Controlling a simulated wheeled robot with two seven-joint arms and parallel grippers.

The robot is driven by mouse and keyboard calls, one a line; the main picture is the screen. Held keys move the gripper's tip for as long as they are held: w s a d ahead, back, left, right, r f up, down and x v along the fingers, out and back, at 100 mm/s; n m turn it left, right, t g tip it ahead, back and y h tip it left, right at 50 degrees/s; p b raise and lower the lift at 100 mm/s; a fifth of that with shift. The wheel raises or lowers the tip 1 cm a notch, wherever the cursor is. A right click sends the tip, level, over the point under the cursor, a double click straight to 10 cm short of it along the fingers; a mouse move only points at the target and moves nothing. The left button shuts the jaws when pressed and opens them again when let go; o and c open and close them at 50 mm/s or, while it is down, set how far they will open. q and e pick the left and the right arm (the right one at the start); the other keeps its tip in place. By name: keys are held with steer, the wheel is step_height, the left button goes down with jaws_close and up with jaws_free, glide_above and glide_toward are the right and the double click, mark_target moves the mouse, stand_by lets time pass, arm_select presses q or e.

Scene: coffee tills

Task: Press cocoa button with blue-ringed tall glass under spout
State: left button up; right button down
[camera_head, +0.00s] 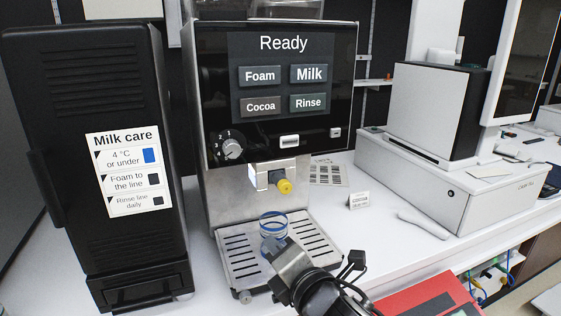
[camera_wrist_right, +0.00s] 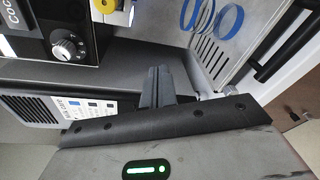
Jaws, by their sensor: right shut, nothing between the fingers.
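The coffee machine's screen (camera_head: 283,75) reads "Ready" above four buttons. The Cocoa button (camera_head: 261,106) is at its lower left. A clear glass with blue rings (camera_head: 272,222) stands on the slotted drip tray, below the yellow-tipped spout (camera_head: 285,186). Its lower part is partly hidden by my right gripper (camera_head: 284,256). That gripper is shut and empty, in front of the glass and well below the screen; whether they touch cannot be told. In the right wrist view the shut fingers (camera_wrist_right: 157,86) and the glass's blue rings (camera_wrist_right: 215,17) show apart. My left gripper is not in view.
A black milk cooler (camera_head: 100,240) stands left of the machine. A dial (camera_head: 228,147) sits below the screen. A small white card (camera_head: 359,200) and a white till (camera_head: 450,190) are at right. A red item (camera_head: 425,298) lies front right.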

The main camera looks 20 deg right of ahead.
step_height(320, 180, up, 12)
steer(key=w+n+t, duration=0.1)
steer(key=n+t, duration=0.2)
steer(key=n, duration=0.4)
steer(key=n+t+h, duration=0.2)
steer(key=n, duration=0.3)
glide_toward(261, 107)
steer(key=x, duration=0.4)
steer(key=shift+w+r+p, duration=0.3)
steer(key=shift+p+x, duration=0.3)
steer(key=shift+x, duration=0.45)
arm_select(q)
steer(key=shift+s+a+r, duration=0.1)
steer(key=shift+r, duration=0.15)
arm_select(e)
steer(key=shift+f, duration=0.15)
steer(key=shift+w, duration=0.15)
